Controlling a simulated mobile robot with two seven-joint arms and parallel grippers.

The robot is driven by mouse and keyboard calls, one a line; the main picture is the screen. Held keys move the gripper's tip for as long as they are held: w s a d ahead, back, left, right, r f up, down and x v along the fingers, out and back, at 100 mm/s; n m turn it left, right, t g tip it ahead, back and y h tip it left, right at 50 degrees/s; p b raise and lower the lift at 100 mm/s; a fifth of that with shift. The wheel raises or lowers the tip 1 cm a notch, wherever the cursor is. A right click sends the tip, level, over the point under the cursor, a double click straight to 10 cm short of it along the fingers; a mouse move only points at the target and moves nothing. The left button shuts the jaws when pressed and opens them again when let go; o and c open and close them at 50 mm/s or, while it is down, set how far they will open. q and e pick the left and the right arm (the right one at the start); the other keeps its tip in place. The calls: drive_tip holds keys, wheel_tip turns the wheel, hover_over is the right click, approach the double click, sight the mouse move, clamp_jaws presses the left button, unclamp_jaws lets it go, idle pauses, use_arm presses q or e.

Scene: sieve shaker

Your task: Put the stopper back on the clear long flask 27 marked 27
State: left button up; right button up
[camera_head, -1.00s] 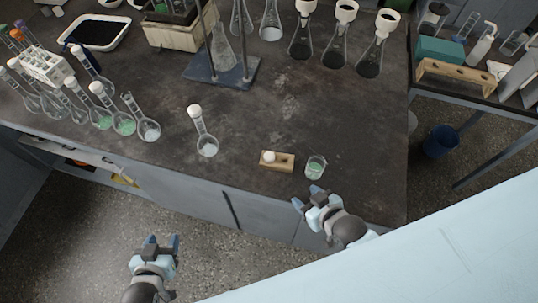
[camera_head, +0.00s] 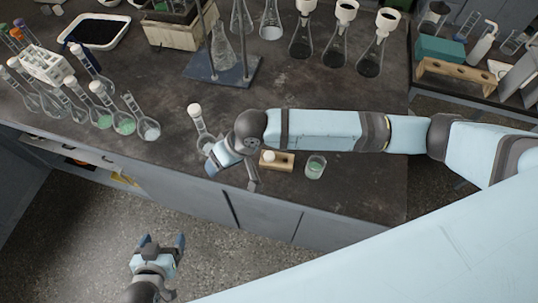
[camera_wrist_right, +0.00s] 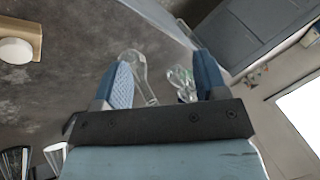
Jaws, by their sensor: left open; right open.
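A clear long-necked flask (camera_head: 149,130) without a visible stopper stands at the right end of the left flask group. Another long-necked flask (camera_head: 198,124) with a white stopper on top stands alone, its lower part partly behind my right gripper. I cannot read the number 27 on any flask. A white stopper (camera_head: 268,156) sits on a small wooden block (camera_head: 285,161); it also shows in the right wrist view (camera_wrist_right: 15,50). My right gripper (camera_head: 212,168) is open and empty beside the lone flask. My left gripper (camera_head: 163,241) is open and empty, in front of the bench.
Several stoppered flasks (camera_head: 101,118) stand at the left near a white rack (camera_head: 47,66). A small beaker (camera_head: 315,167) stands right of the block. A blue-grey stand (camera_head: 222,75) and several conical flasks (camera_head: 336,55) stand at the back. The middle of the bench is clear.

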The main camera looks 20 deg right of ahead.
drive_tip(key=w+d+r+m+h, duration=0.1)
drive_tip(key=w+d+h, duration=0.1)
drive_tip(key=d, duration=0.4)
drive_tip(key=w+d+r+m+g+h, duration=0.1)
drive_tip(key=w+d+m+h, duration=0.1)
drive_tip(key=d, duration=0.5)
drive_tip(key=shift+w+d+h, duration=0.3)
drive_tip(key=shift+w+h, duration=0.45)
drive_tip(key=shift+h, duration=0.15)
hover_over(269, 154)
wheel_tip(269, 154, down, 9)
drive_tip(key=shift+a+r+p, duration=0.15)
drive_tip(key=shift+p, duration=0.2)
wheel_tip(269, 154, down, 4)
drive_tip(key=shift+p, duration=0.55)
drive_tip(key=shift+f, duration=0.6)
drive_tip(key=shift+c, duration=0.4)
